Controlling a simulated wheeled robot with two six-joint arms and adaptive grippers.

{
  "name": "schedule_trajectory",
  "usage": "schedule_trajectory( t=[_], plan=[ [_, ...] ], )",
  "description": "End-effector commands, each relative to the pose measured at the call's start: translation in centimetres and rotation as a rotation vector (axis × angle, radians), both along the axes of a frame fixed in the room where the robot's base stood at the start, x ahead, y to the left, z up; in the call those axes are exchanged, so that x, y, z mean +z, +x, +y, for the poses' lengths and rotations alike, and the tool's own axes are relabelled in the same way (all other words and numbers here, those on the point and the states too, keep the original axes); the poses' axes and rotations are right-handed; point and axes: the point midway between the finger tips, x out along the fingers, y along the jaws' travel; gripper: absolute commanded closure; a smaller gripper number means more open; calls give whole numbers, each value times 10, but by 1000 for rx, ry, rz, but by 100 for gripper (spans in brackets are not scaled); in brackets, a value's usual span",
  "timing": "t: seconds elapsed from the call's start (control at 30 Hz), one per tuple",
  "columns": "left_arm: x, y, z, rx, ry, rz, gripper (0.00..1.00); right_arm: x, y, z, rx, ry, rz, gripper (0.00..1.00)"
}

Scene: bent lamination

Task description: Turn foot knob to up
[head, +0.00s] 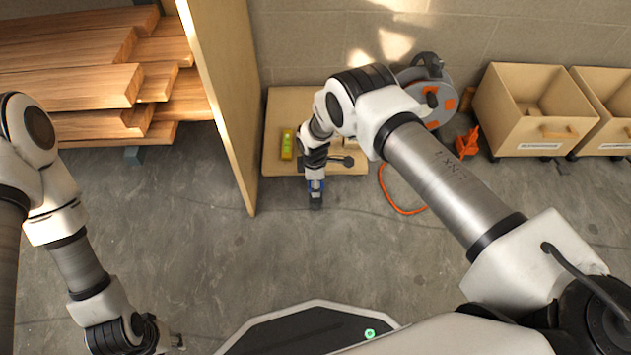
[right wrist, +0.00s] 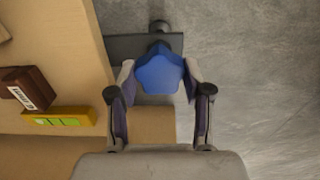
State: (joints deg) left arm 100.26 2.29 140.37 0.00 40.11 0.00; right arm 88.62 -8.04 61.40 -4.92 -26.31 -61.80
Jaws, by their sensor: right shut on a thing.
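The foot knob (right wrist: 160,72) is blue and lobed, on a dark foot plate (right wrist: 125,47) with a round dark end beyond it. My right gripper (right wrist: 160,82) has its two fingers on either side of the knob and is shut on it. In the head view the knob is a small blue patch (head: 316,186) just off the front edge of the wooden board, mostly hidden by my right gripper (head: 315,180). My left gripper (head: 177,342) is low at the left, far from the knob; its finger opening is too small to judge.
The wooden board (head: 278,110) carries a yellow-green level (head: 287,144); a brown box (right wrist: 28,88) shows beside it. A tall panel (head: 225,80) stands left, near stacked planks (head: 75,85). An orange cable (head: 392,195) lies right. The floor in front is clear.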

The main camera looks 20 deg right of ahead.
Motion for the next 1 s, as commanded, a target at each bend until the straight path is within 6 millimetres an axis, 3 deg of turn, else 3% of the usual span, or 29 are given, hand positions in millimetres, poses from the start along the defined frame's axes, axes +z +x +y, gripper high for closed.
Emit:
schedule_trajectory(
  t=[0.6, 1.0],
  plan=[
    [9, 0, 0, 0, 0, 0, 60, -1, -2, 0, 548, -15, 7, 86],
    [11, 0, 0, 0, 0, 0, 60, -1, -1, 0, 721, -21, 8, 86]
  ],
)
